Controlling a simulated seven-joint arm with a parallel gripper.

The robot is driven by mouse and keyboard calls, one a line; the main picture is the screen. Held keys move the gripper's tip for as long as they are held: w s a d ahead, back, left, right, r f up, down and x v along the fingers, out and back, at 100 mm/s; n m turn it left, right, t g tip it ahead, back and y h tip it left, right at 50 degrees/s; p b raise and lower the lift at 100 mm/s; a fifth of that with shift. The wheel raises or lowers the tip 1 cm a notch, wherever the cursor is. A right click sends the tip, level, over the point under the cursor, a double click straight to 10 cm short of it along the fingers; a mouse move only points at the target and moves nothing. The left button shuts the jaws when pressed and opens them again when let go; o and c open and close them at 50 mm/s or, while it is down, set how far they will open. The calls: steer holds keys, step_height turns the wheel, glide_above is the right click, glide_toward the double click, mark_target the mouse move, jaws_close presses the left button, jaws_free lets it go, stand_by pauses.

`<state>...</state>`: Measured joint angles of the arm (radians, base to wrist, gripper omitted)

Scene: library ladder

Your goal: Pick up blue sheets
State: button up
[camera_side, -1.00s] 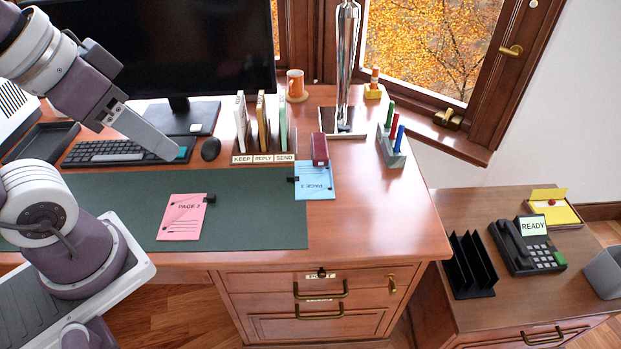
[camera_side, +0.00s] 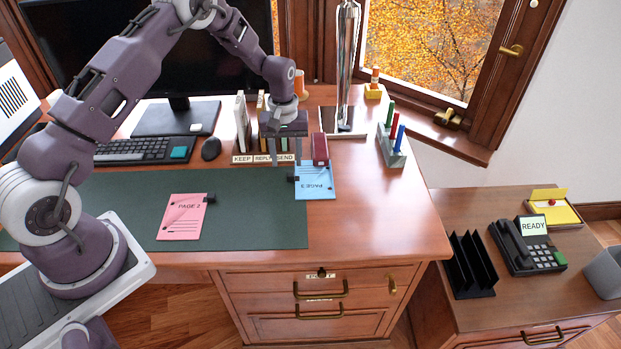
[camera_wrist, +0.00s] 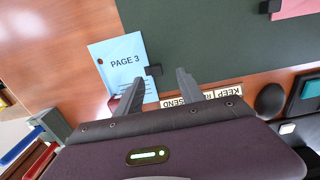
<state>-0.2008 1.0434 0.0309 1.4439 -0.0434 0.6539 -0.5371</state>
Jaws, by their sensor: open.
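The blue sheets (camera_side: 315,184), marked PAGE 3, lie flat on the desk, partly over the right edge of the green mat. A black clip sits on their left edge, and a dark red block (camera_side: 320,149) stands at their far edge. In the wrist view the blue sheets (camera_wrist: 118,60) lie just beyond my gripper (camera_wrist: 158,88). My gripper (camera_side: 286,163) points down, open and empty, above the left side of the blue sheets near the clip (camera_wrist: 153,71). One finger covers part of the sheets in the wrist view.
Pink sheets (camera_side: 183,217) with a black clip lie on the green mat (camera_side: 250,225). A KEEP, REPLY, SEND sorter (camera_side: 241,159) stands behind my gripper. A shiny tall stand (camera_side: 346,80) and a pen holder (camera_side: 392,150) are at right. The desk's right front is clear.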

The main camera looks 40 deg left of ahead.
mark_target(290, 175)
steer(key=f, duration=0.5)
steer(key=shift+w+d, duration=0.2)
steer(key=shift+d, duration=0.15)
jaws_close()
steer(key=shift+r, duration=0.2)
steer(key=s+d, duration=3.6)
steer(key=d, duration=0.1)
steer(key=shift+s+r, duration=0.15)
steer(key=shift+s, duration=0.25)
steer(key=shift+a, duration=0.1)
